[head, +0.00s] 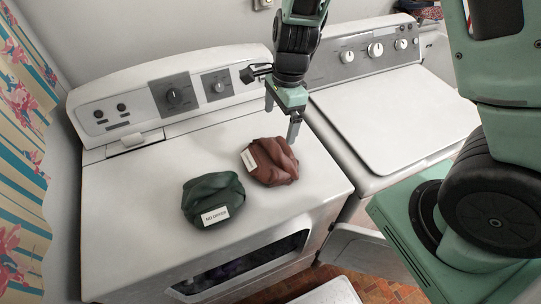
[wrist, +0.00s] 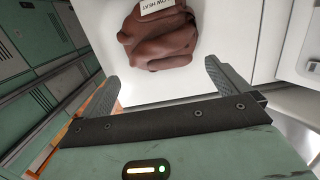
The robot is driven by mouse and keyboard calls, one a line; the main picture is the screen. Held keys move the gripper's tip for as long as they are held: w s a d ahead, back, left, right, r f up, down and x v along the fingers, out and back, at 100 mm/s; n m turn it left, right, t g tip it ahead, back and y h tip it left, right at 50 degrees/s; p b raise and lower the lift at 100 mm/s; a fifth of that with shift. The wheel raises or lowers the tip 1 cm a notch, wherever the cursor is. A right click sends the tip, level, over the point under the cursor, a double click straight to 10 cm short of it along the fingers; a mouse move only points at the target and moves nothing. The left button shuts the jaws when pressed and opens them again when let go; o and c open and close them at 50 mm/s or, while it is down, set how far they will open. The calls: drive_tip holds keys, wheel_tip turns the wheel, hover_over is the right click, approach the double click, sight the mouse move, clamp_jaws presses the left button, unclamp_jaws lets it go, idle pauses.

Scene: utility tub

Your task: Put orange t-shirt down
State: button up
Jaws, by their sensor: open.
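The t-shirt is a crumpled reddish-brown cloth bundle (head: 271,163) with a white label, lying on top of the left white machine (head: 130,245). In the wrist view the same bundle (wrist: 160,40) lies beyond the fingertips, its label partly cut off at the top edge, reading "LOW HEAT". My gripper (head: 282,118) is just behind and above the bundle in the head view. In the wrist view its two fingers (wrist: 162,75) are spread wide with nothing between them, apart from the cloth.
A dark green cloth bundle (head: 212,199) with a white label lies to the left of the brown one. A second white machine (head: 400,115) stands to the right, its lid clear. Control panels rise along the back. A patterned curtain (head: 22,150) hangs at the left.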

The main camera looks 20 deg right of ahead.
sight(273, 145)
drive_tip(key=shift+a+f+p, duration=0.3)
drive_tip(key=shift+f, duration=1.2)
drive_tip(key=shift+a+f+p, duration=0.25)
drive_tip(key=shift+f+p, duration=0.05)
drive_tip(key=shift+f, duration=1.15)
drive_tip(key=shift+a+f+p, duration=0.3)
drive_tip(key=shift+f, duration=1.2)
drive_tip(key=c, duration=1.3)
drive_tip(key=shift+o, duration=0.2)
drive_tip(key=shift+r, duration=0.1)
wheel_tip(273, 145, up, 10)
drive_tip(key=shift+b, duration=0.45)
